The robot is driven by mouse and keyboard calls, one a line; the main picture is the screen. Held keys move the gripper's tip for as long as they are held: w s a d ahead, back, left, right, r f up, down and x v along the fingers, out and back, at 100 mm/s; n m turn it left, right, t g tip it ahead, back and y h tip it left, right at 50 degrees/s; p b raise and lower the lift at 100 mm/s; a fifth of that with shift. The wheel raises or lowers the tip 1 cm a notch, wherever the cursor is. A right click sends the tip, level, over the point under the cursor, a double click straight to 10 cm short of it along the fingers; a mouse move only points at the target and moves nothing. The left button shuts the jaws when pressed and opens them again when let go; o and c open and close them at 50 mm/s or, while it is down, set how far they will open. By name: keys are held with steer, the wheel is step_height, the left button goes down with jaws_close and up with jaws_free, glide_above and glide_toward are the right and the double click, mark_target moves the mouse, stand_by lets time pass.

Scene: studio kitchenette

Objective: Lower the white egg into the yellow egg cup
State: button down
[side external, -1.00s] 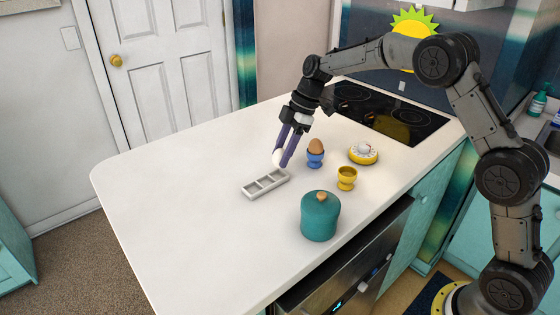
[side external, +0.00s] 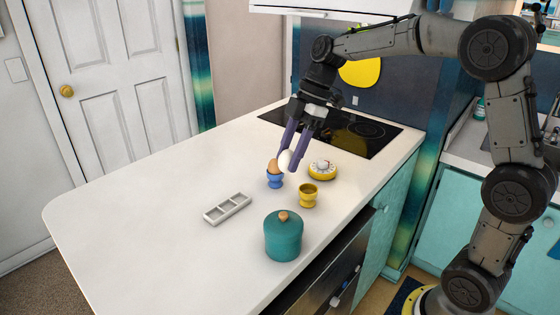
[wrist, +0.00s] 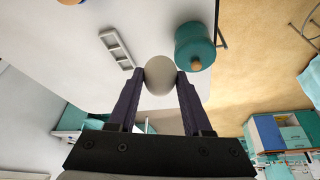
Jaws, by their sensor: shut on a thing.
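My gripper (side external: 288,161) is shut on the white egg (side external: 285,162), which sits between the purple fingertips. It also shows between the fingers in the wrist view (wrist: 159,76). In the side view the egg is held in the air, apart from the yellow egg cup (side external: 308,200), and appears above and to its left. The yellow cup stands upright on the counter with an empty-looking opening. I cannot make the yellow cup out in the wrist view, where the egg and fingers block part of the counter.
A blue egg cup (side external: 275,181) with a brown egg (side external: 273,166) stands close left of my fingers. A yellow dial timer (side external: 323,172) lies to the right. A teal lidded pot (side external: 283,240) is in front, a white compartment tray (side external: 227,209) at left. The counter's left is clear.

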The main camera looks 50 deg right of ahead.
steer(key=d+f, duration=0.5)
steer(key=d, duration=0.4)
steer(key=shift+d+f, duration=0.2)
steer(key=shift+d, duration=0.2)
steer(key=shift+w+a, duration=0.2)
steer(key=shift+a, duration=0.15)
steer(key=shift+f, duration=0.1)
stand_by(0.3)
steer(key=shift+f, duration=0.85)
steer(key=shift+f, duration=2.1)
stand_by(1.2)
steer(key=shift+c, duration=1.3)
jaws_free()
